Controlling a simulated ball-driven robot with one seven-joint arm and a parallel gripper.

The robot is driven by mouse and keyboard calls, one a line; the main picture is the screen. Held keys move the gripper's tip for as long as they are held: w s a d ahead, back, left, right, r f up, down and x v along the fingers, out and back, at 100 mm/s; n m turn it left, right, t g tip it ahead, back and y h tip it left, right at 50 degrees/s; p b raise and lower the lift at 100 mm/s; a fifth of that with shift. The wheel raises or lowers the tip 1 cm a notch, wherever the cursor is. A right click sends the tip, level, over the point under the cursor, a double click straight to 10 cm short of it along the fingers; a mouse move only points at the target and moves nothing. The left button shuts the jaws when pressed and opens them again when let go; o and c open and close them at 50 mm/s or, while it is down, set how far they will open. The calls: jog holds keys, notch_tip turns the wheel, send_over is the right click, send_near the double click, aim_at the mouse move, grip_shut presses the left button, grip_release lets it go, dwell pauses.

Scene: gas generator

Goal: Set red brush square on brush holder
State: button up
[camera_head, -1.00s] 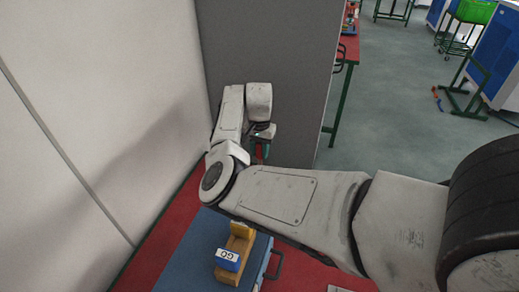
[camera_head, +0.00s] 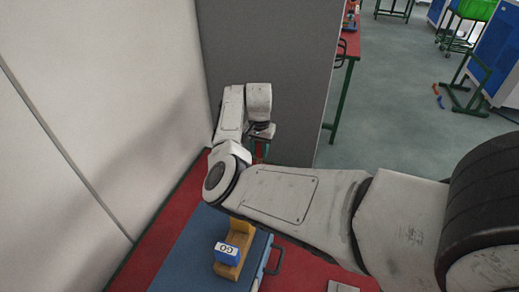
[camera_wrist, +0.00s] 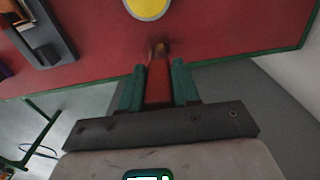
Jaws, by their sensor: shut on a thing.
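My gripper (camera_wrist: 158,85) has green fingers and is shut on the red brush (camera_wrist: 158,82) in the wrist view. The brush's brown tip points away from the gripper, over the red table. In the head view my gripper (camera_head: 261,148) hangs beyond my arm's bend, near the grey partition, and the brush is hard to make out. I cannot identify the brush holder for sure. A wooden stand (camera_head: 236,243) with a yellow upper part and a blue block marked GO (camera_head: 227,253) sits on a blue surface, apart from my gripper.
A yellow disc with a grey rim (camera_wrist: 148,8) lies on the red table (camera_wrist: 105,50). A grey tray (camera_wrist: 57,48) with dark contents is at the left. A white wall (camera_head: 70,130) and the grey partition (camera_head: 270,50) close in my arm.

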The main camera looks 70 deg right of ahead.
jog(key=shift+s+f, duration=0.2)
jog(key=shift+f, duration=0.15)
jog(key=o, duration=1.1)
jog(key=shift+r, duration=0.1)
notch_tip(320, 180, up, 8)
jog(key=p, duration=0.7)
jog(key=shift+w+r, duration=0.1)
jog(key=shift+r, duration=0.05)
